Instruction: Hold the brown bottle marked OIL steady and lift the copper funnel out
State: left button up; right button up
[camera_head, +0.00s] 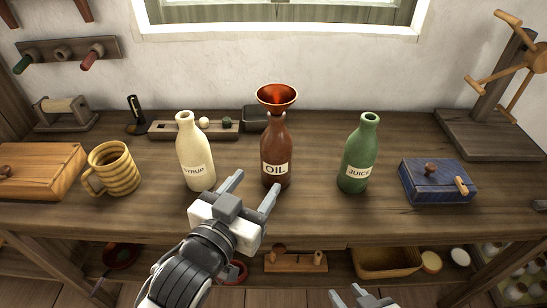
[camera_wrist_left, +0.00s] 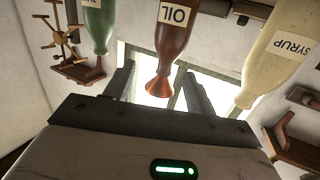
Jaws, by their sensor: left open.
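The brown bottle marked OIL (camera_head: 276,158) stands upright mid-bench. The copper funnel (camera_head: 277,95) sits in its neck, bowl up. My left gripper (camera_head: 255,186) is open and empty in front of the bottle, its fingers pointing toward it and not closed around it. In the left wrist view, which is upside down, the bottle (camera_wrist_left: 173,35) and funnel (camera_wrist_left: 154,87) show beyond the spread left fingers (camera_wrist_left: 159,88). My right gripper (camera_head: 347,293) shows only in part at the bottom edge, its fingers apart with nothing between them, well away from the bottle.
A cream SYRUP bottle (camera_head: 195,155) stands left of the brown bottle, close to my left gripper. A green JUICE bottle (camera_head: 358,155) stands to the right, beside a blue box (camera_head: 435,180). A striped mug (camera_head: 113,170) is at left. A low wooden rack (camera_head: 170,131) lies behind.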

aim_at(276, 123)
pick_arm(q)
jog(key=w+d+r+h, duration=0.1)
jog(key=d+r, duration=0.2)
jog(key=r, duration=0.2)
jog(key=w+n+t+y, duration=0.1)
jog(key=w+y, duration=0.1)
jog(key=w, duration=0.2)
jog(key=w+n+y, duration=0.2)
jog(key=w, duration=0.3)
jog(key=w+d+n+t+y, duration=0.1)
jog(key=w+y, duration=0.2)
jog(key=w, duration=0.1)
jog(key=shift+w+f+n+t, duration=0.3)
jog(key=shift+n, duration=0.1)
grip_shut()
